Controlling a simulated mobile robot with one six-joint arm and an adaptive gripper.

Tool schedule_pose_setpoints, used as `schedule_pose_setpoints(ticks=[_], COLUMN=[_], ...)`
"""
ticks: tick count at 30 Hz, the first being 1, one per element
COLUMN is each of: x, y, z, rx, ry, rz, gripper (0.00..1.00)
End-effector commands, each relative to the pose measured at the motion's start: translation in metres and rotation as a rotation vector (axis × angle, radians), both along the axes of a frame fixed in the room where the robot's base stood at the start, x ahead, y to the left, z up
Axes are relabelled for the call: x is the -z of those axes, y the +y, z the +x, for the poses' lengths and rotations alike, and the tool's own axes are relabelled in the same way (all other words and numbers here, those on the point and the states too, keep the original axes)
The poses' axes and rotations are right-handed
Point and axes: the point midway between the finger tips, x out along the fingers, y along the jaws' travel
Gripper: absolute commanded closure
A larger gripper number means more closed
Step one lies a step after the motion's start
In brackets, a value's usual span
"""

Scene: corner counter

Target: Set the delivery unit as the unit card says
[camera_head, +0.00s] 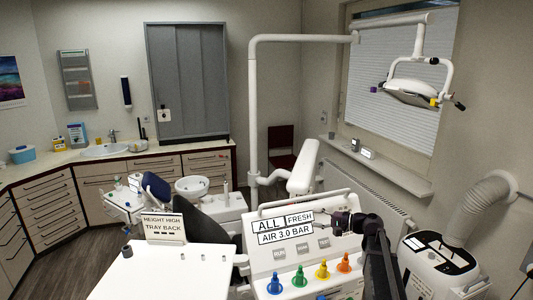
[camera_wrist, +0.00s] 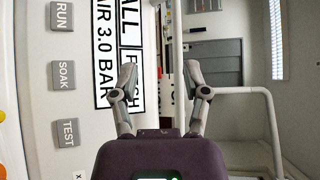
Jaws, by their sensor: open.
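The white delivery unit (camera_head: 262,265) stands at the front right. Its card (camera_head: 283,229) reads "ALL", "FRESH" and "AIR 3.0 BAR"; it also shows sideways in the wrist view (camera_wrist: 104,98). Below the card are grey buttons, read in the wrist view as RUN (camera_wrist: 62,16), SOAK (camera_wrist: 61,75) and TEST (camera_wrist: 67,133). Along the front edge stand a blue knob (camera_head: 274,285), a green knob (camera_head: 299,276), a yellow knob (camera_head: 322,269) and an orange knob (camera_head: 344,263). My gripper (camera_wrist: 160,73) is open and empty, by the card's right end in the head view.
A second card (camera_head: 162,226) reading "HEIGHT HIGH TRAY BACK" stands behind a white surface (camera_head: 165,275) at the front left, which bears a small dark knob (camera_head: 127,251). A lamp arm (camera_head: 253,120) rises behind the unit. A white hose machine (camera_head: 440,262) stands at right.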

Motion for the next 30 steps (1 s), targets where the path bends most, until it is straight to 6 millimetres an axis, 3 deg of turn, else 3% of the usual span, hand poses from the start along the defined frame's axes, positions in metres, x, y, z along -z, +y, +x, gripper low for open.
schedule_pose_setpoints(ticks=[11, 17, 23, 30], x=[0.029, 0.058, 0.099, 0.175], y=[0.013, 0.025, 0.039, 0.056], z=[-0.019, -0.039, -0.068, -0.129], rx=[-0.029, -0.061, -0.109, -0.209], ry=[0.014, 0.028, 0.051, 0.092], rz=[-0.091, -0.186, -0.322, -0.595], gripper=[0.4, 0.4, 0.4, 0.4])
